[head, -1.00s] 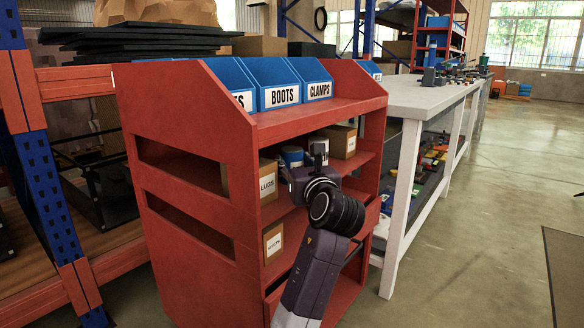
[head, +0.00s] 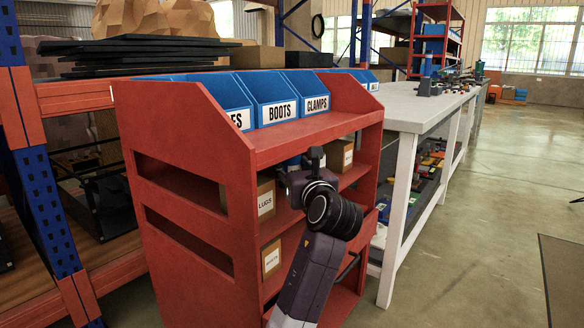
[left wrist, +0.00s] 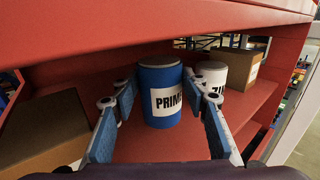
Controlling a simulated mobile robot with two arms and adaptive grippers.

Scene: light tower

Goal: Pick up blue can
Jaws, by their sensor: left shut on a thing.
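The blue can (left wrist: 160,95) is upright, with a white label starting "PRIM", on or just above a red shelf board; I cannot tell if it touches. My left gripper (left wrist: 158,90) has one finger on each side of the can and is shut on it. In the head view, the left gripper (head: 300,178) reaches into the middle shelf of the red cart (head: 190,150). Only a small blue piece of the can shows there, behind the gripper. My right gripper is in neither view.
A white can (left wrist: 212,75) stands right beside the blue can, with a cardboard box (left wrist: 237,68) beyond it. A LUGS box (head: 265,200) stands left of the gripper. The red board above leaves little headroom. A white workbench (head: 415,105) adjoins the cart.

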